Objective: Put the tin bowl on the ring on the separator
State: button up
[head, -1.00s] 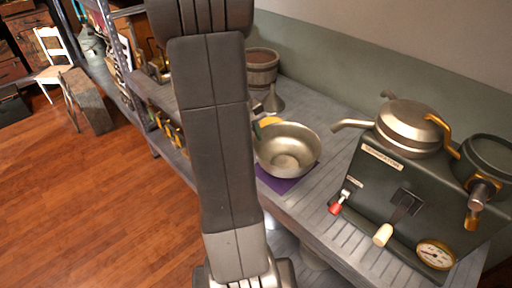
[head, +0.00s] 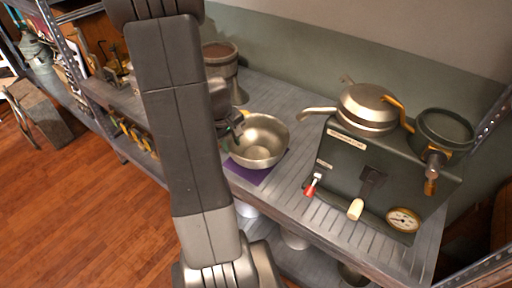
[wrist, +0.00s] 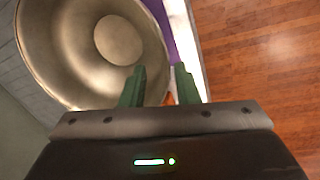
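The tin bowl (head: 258,142) stands upright and empty on a purple mat (head: 247,174) on the grey shelf. My gripper (head: 234,128) is at the bowl's left rim, partly hidden by my arm. In the wrist view, the bowl (wrist: 62,52) fills the upper left. My gripper (wrist: 160,67) is open there, and the bowl's rim appears between its green fingers; contact cannot be told. The separator (head: 345,180) is a dark green machine to the right of the bowl. A round dark ring (head: 445,130) is at its right end.
A lidded tin pan with spouts (head: 366,108) sits on top of the separator. The shelf between bowl and separator is clear.

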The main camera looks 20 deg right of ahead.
aim_at(234, 155)
jog(key=shift+w+d+f, duration=0.1)
jog(key=shift+d+f, duration=0.1)
jog(key=shift+f, duration=1.4)
jog(key=shift+w+d+f, duration=0.1)
jog(key=shift+d+f, duration=0.05)
jog(key=shift+f, duration=1.4)
grip_shut()
